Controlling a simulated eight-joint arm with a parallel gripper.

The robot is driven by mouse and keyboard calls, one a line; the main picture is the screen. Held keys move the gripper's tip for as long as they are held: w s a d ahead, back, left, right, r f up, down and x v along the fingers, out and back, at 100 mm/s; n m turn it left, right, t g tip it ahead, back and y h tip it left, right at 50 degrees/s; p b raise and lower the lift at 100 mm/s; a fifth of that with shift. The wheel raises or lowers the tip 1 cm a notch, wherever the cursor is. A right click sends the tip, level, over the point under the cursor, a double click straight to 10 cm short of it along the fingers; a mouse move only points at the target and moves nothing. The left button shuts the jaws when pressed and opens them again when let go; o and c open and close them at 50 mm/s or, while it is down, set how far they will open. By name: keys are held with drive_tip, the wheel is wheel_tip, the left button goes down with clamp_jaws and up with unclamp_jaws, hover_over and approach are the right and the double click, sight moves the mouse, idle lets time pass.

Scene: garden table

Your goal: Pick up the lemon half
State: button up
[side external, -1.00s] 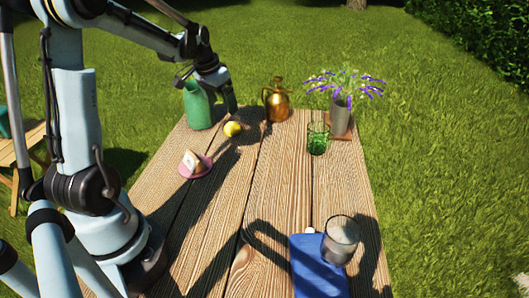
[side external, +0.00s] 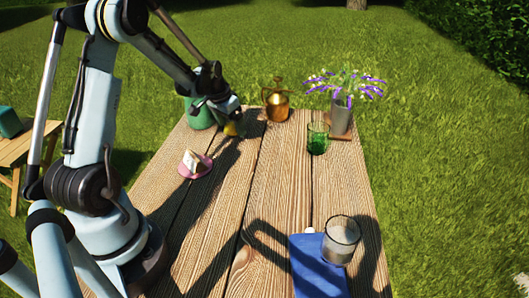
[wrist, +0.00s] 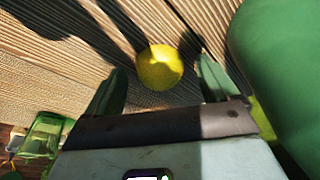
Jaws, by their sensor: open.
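The lemon half (wrist: 159,67) is a round yellow piece on the wooden table. In the wrist view it lies just ahead of and between the two spread fingers of my gripper (wrist: 164,84), with a gap on each side. In the side view the lemon half (side external: 233,129) is partly hidden by my gripper (side external: 226,122), which hangs low over it. My gripper is open and holds nothing. I cannot tell how high the fingertips are above the table.
A green jug (wrist: 285,70) stands close on the right in the wrist view. Cake on a pink plate (side external: 195,169) sits nearer. A clear glass (side external: 341,240) stands by a blue item (side external: 316,268).

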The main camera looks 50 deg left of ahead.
drive_tip(key=c, duration=1.1)
drive_tip(key=shift+c, duration=0.2)
drive_tip(key=shift+r, duration=0.15)
